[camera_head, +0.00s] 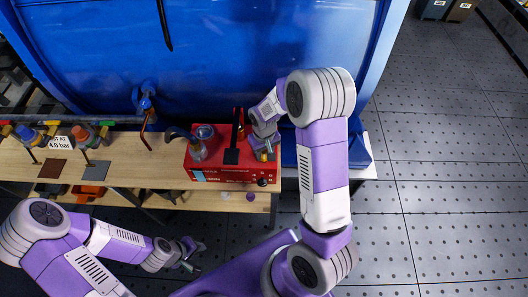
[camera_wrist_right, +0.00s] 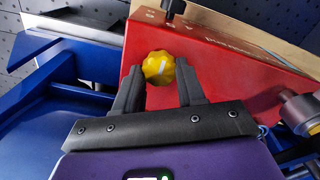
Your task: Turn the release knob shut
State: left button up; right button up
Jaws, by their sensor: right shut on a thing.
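The release knob (camera_wrist_right: 159,68) is yellow and faceted with a pale bar mark on its face, and sits on the red machine (camera_wrist_right: 210,50). In the head view the red machine (camera_head: 232,173) stands on the wooden bench, and a bit of the yellow knob (camera_head: 264,157) shows below my right gripper. My right gripper (camera_wrist_right: 160,80) has one finger on each side of the knob and is shut on it. In the head view my right gripper (camera_head: 264,146) reaches the machine's right end. My left gripper (camera_head: 188,256) is empty in front of the bench, and its fingers look apart.
A blue panel (camera_head: 230,60) stands behind the wooden bench (camera_head: 120,160). Grey floor (camera_head: 440,200) is free at right.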

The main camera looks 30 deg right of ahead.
aim_at(264, 154)
dwell(0.4)
jog(key=o, duration=1.1)
jog(key=shift+c, duration=0.2)
notch_tip(264, 154, up, 8)
jog(key=shift+f+p, duration=0.15)
jog(key=shift+p, duration=0.35)
jog(key=shift+f, duration=0.1)
